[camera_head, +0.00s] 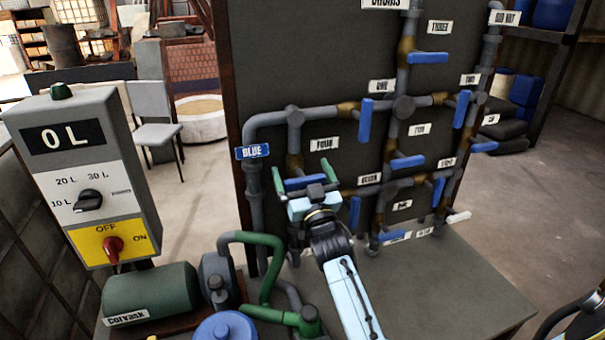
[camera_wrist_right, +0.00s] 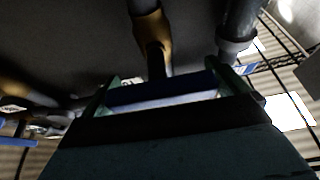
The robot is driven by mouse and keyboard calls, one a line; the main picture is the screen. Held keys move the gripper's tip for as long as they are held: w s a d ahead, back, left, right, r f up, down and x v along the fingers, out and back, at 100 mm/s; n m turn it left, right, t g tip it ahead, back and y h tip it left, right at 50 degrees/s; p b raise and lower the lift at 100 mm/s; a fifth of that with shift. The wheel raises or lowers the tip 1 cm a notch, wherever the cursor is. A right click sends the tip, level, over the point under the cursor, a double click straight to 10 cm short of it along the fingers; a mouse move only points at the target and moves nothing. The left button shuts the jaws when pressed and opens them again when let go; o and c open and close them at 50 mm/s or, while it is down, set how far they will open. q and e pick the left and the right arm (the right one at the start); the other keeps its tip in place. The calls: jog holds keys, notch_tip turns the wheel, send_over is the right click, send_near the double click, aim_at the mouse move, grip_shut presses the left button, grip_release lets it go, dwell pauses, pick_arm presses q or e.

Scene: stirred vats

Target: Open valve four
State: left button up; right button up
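The label FOUR (camera_head: 324,143) is on the dark pipe panel, beside a grey vertical pipe with a brass valve body (camera_head: 294,163). Below this body is a blue lever handle (camera_head: 305,183), lying crosswise to the pipe. My right gripper (camera_head: 301,170) is at this handle, its green fingers apart, one at each end of the lever. In the right wrist view the blue handle (camera_wrist_right: 160,93) spans the space between the fingers, under the brass body (camera_wrist_right: 153,42). I cannot tell whether a finger touches it. My left gripper is not in view.
Other blue levers surround it, including one under the label ONE (camera_head: 365,118) and one close to the right of my gripper (camera_head: 355,214). Left stand a control box (camera_head: 85,165) reading 0 L and a green pump motor (camera_head: 150,292). The bench top (camera_head: 460,290) is clear at right.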

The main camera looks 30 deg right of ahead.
jog(key=c, duration=0.6)
